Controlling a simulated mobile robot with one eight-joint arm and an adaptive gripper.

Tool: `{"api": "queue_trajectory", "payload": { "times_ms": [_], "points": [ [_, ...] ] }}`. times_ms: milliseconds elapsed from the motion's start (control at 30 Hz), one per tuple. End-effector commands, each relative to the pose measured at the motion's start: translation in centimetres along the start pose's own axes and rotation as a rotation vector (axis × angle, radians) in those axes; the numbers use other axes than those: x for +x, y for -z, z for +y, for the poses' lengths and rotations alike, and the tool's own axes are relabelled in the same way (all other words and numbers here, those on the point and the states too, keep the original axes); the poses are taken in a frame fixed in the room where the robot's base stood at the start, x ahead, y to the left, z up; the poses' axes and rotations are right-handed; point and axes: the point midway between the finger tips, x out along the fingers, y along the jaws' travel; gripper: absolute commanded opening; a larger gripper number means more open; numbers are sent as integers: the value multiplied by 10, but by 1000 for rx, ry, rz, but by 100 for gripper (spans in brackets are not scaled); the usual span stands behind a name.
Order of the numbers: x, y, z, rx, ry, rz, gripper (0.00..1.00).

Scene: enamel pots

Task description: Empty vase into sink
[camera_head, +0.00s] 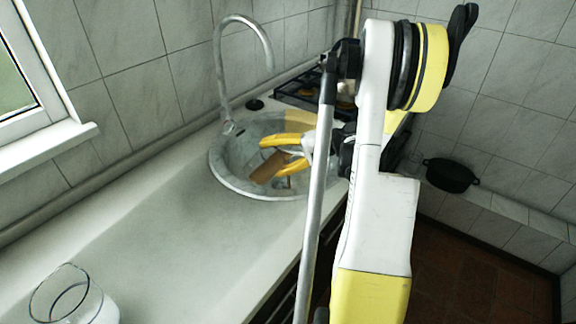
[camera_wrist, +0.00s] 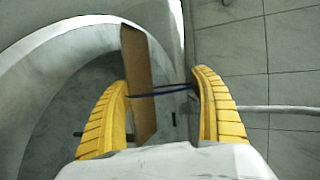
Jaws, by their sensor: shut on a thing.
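My gripper (camera_head: 283,154) has its yellow fingers over the sink (camera_head: 217,182). In the wrist view my gripper (camera_wrist: 163,92) has its fingers apart, with a thin dark-blue object (camera_wrist: 165,91) spanning the gap from finger to finger. It is seen edge-on, and I cannot tell if it is part of a vase. A flat brown piece (camera_wrist: 134,55) shows beside the left finger; the brown piece (camera_head: 266,167) also shows near the fingers in the head view. A clear glass vessel (camera_head: 72,296), possibly the vase, stands on the counter at the lower left, cut off by the frame.
A tall curved faucet (camera_head: 222,70) rises behind the sink. A stove (camera_head: 300,92) lies beyond it. A black pot (camera_head: 450,175) stands on a ledge at the right. The counter (camera_head: 150,230) between vessel and sink is clear.

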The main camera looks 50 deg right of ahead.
Motion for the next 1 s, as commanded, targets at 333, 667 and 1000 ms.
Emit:
{"api": "queue_trajectory", "payload": {
  "times_ms": [333, 667, 1000],
  "points": [
    [0, 1, 0, 21, 10, -10, 33],
    [0, 2, 2, 46, 21, -21, 33],
    [0, 4, 3, 78, 34, -36, 33]
  ]
}}
